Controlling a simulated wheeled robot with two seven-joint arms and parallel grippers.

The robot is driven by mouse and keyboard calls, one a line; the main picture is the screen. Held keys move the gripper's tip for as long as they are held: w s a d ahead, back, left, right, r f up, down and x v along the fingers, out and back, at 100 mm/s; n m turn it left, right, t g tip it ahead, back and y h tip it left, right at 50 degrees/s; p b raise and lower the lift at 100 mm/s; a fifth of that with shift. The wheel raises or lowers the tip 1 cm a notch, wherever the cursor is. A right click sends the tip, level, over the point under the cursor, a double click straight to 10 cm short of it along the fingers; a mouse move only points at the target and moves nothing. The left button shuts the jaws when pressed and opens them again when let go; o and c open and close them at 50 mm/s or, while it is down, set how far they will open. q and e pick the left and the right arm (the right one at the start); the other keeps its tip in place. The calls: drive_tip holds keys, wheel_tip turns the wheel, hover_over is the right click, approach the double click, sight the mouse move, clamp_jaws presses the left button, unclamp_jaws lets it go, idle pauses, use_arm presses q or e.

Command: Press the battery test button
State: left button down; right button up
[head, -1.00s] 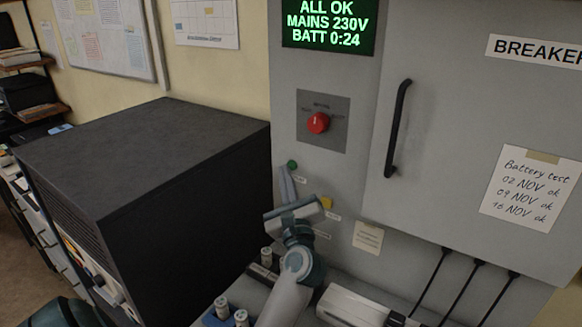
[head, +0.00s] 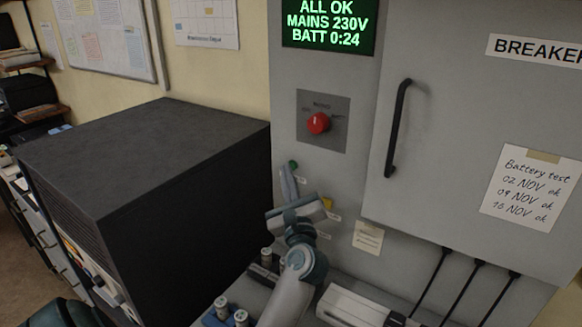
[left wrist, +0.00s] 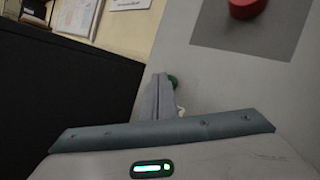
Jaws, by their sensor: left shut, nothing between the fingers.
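A green button (head: 293,165) and a yellow button (head: 327,203) are on the grey cabinet front, below the red knob. Their small labels are too small to read, so I cannot tell which is the battery test button. My left gripper (head: 287,171) is shut and empty, its fingertips at the green button's lower left edge. In the left wrist view, the shut fingers (left wrist: 160,94) partly overlap the green button (left wrist: 173,82). I cannot tell whether they touch it. The yellow button is partly behind the gripper body. My right gripper is not in view.
A red rotary knob (head: 318,123) sits above the buttons. The green-lit screen (head: 328,24) reads ALL OK, MAINS 230V, BATT 0:24. A breaker door with a black handle (head: 398,128) is at right. A large dark box (head: 150,160) stands close on the left.

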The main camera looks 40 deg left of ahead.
use_arm(q)
drive_tip(key=shift+w, duration=0.2)
drive_tip(key=shift+s, duration=0.15)
idle(0.5)
drive_tip(key=shift+s+d, duration=0.1)
drive_tip(key=shift+s, duration=0.6)
drive_tip(key=shift+s+d+p, duration=0.15)
drive_tip(key=shift+s+p, duration=0.1)
drive_tip(key=shift+s, duration=1)
drive_tip(key=shift+s+d+p, duration=0.1)
drive_tip(key=shift+s+p, duration=0.15)
drive_tip(key=shift+s, duration=0.95)
idle(4.0)
